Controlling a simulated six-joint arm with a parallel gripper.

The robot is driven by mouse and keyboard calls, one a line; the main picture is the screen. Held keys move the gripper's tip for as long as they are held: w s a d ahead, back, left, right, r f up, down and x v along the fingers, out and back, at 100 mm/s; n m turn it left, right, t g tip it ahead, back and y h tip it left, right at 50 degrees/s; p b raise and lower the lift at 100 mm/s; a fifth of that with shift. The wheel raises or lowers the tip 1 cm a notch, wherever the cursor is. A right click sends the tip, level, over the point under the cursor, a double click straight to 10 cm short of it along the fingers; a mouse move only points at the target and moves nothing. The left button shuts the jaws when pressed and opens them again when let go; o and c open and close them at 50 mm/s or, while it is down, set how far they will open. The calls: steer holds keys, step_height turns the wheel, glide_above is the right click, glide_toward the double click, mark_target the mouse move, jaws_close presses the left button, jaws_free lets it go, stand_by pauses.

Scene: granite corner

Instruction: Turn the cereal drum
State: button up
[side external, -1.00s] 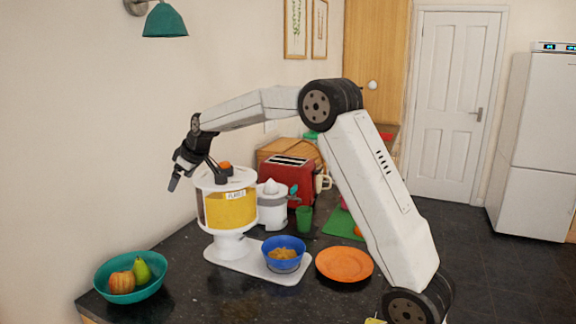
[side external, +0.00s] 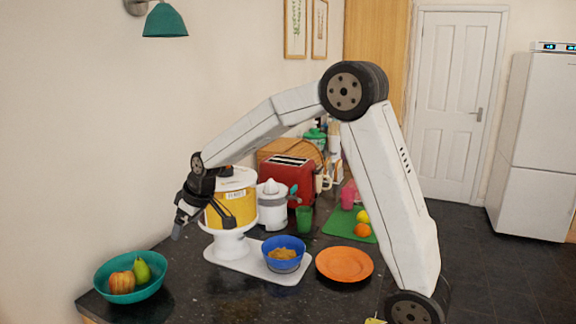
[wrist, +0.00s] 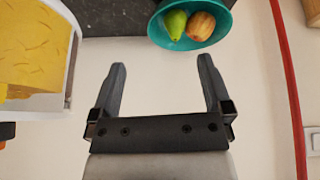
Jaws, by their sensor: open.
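The cereal drum (side external: 243,207) is a yellow-filled cylinder with a small label, in a white dispenser on a pedestal. In the side view it stands behind my gripper (side external: 204,228), whose dark fingers hang at its left, one overlapping its front. In the wrist view my gripper (wrist: 162,66) is open, with nothing between the fingers. The drum (wrist: 32,45) is at the left edge there, outside the left finger. Whether that finger touches it I cannot tell. My wrist hides the drum's upper left. A blue bowl (side external: 284,243) with cereal sits on the dispenser's white base (side external: 235,260).
A teal bowl (side external: 112,293) with a pear and an apple stands at the front left. An orange plate (side external: 345,264) lies right of the blue bowl. A white juicer (side external: 271,207), red toaster (side external: 287,180) and green cup (side external: 304,220) stand behind.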

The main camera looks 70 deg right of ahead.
steer(key=s+a+f+g, duration=0.1)
steer(key=s+a+f, duration=0.3)
steer(key=s, duration=0.5)
steer(key=shift+s+a+f+m, duration=0.2)
steer(key=shift+s+f+m, duration=0.1)
steer(key=shift+f, duration=0.1)
steer(key=shift+w+r, duration=0.1)
step_height(320, 180, up, 24)
steer(key=f, duration=0.1)
steer(key=w+d+m+h, duration=0.1)
steer(key=w+d+m, duration=0.3)
steer(key=d, duration=0.8)
steer(key=w+d+m+h, duration=0.15)
steer(key=w+d, duration=0.45)
steer(key=d, duration=0.6)
steer(key=shift+y, duration=0.25)
steer(key=f, duration=0.4)
steer(key=shift+s+f, duration=0.2)
steer(key=shift+d+f, duration=0.1)
steer(key=shift+f, duration=0.05)
